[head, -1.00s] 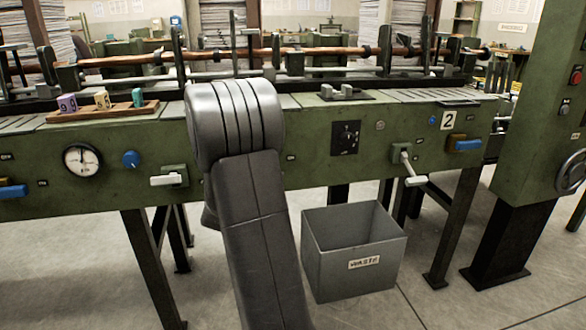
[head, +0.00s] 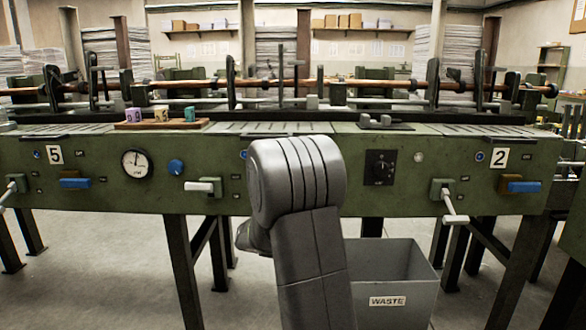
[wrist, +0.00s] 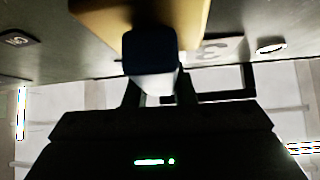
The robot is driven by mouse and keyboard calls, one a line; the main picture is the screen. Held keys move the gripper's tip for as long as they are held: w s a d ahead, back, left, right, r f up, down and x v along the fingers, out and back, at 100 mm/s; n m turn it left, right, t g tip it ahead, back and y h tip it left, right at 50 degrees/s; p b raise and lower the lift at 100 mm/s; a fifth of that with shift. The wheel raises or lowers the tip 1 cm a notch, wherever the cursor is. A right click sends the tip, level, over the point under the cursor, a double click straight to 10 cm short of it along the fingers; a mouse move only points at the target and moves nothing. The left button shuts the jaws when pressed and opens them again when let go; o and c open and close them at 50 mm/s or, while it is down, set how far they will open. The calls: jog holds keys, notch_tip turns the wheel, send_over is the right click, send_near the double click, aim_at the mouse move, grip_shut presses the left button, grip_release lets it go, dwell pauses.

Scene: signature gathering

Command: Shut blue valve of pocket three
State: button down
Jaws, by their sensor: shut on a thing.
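In the wrist view, a dark blue handle (wrist: 150,48) with a bright, pale end sticks out from a yellow-brown mount (wrist: 190,15). A plate (wrist: 215,48) beside it reads 3, upside down in this view. My gripper (wrist: 157,88) is shut on the blue handle, a dark finger on each side of it. How far the handle is turned cannot be told. In the head view my arm hides the gripper. Other blue handles are at pocket 5 (head: 75,183) and pocket 2 (head: 523,187).
The green machine (head: 330,200) spans the head view. White levers (head: 203,187) and (head: 455,219) stick out from its front. A grey waste bin (head: 388,301) stands on the floor below. Numbered blocks (head: 161,115) lie on a wooden strip on top.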

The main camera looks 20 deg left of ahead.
jog(key=shift+f, duration=0.1)
jog(key=c, duration=1.2)
grip_release()
jog(key=p+v, duration=0.1)
jog(key=v, duration=1.2)
jog(key=shift+s+f, duration=0.15)
jog(key=shift+s, duration=0.2)
jog(key=shift+d, duration=0.1)
jog(key=shift+c, duration=0.3)
